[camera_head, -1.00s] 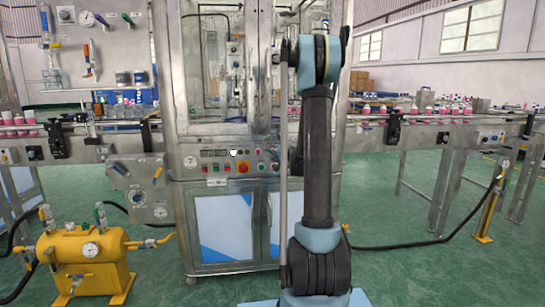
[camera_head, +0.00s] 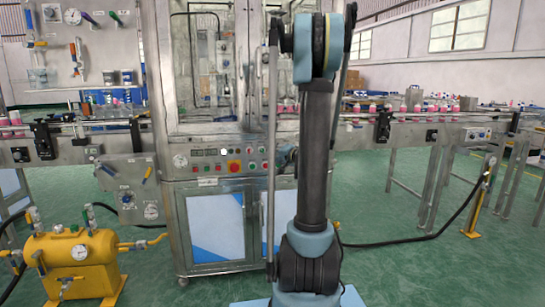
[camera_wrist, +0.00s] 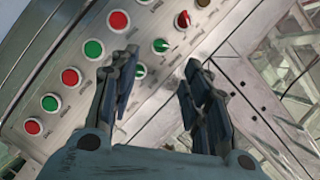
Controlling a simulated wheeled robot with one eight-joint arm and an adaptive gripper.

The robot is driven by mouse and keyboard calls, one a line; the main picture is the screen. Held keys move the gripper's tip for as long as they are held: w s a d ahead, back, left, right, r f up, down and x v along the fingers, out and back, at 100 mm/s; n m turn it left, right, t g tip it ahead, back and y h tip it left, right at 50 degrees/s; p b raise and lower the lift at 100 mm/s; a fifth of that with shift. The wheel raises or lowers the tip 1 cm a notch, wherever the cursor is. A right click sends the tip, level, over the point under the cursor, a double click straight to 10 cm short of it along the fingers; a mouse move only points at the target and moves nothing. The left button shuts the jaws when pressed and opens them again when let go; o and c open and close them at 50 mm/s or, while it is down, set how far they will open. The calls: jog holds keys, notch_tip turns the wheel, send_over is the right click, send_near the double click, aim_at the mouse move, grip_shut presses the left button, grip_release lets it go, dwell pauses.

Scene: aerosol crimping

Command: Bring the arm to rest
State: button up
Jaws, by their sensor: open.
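My arm (camera_head: 314,155) stands upright in the head view, in front of the crimping machine, with its elbow at the top of the picture. In the wrist view my gripper (camera_wrist: 160,85) is open, with nothing between its fingers. Behind the fingers is a control panel (camera_wrist: 75,105) with red and green buttons and small knobs. I cannot tell how far the fingertips are from it. In the head view the gripper is mostly hidden behind my arm.
The crimping machine (camera_head: 222,190) has a panel of buttons (camera_head: 235,167) on its front. Conveyors run left (camera_head: 70,145) and right (camera_head: 410,132), carrying bottles. A yellow tank (camera_head: 72,262) stands at the lower left. A black hose (camera_head: 400,243) crosses the green floor at right. Open floor lies at the lower right.

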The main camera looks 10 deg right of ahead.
dwell(0.3)
jog(key=s+a+f+n+g, duration=0.25)
jog(key=s+a, duration=0.25)
jog(key=s, duration=0.5)
jog(key=s+a+f+n+g, duration=0.1)
jog(key=s+a+n+g, duration=0.3)
jog(key=s, duration=0.6)
jog(key=s+d+f+g+h, duration=0.1)
jog(key=s+f+g, duration=0.1)
jog(key=s, duration=0.6)
jog(key=s+d+f+n+g+h, duration=0.1)
jog(key=s+f, duration=0.3)
jog(key=s, duration=0.5)
jog(key=s+d+f+n+g+h, duration=0.1)
jog(key=s+d+f+g+h, duration=0.1)
jog(key=s, duration=0.6)
jog(key=shift+s+d+f+g+h, duration=0.25)
jog(key=shift+f+g+h, duration=0.4)
jog(key=shift+f, duration=0.25)
jog(key=shift+w, duration=0.1)
jog(key=shift+w+f, duration=0.2)
jog(key=shift+w, duration=0.25)
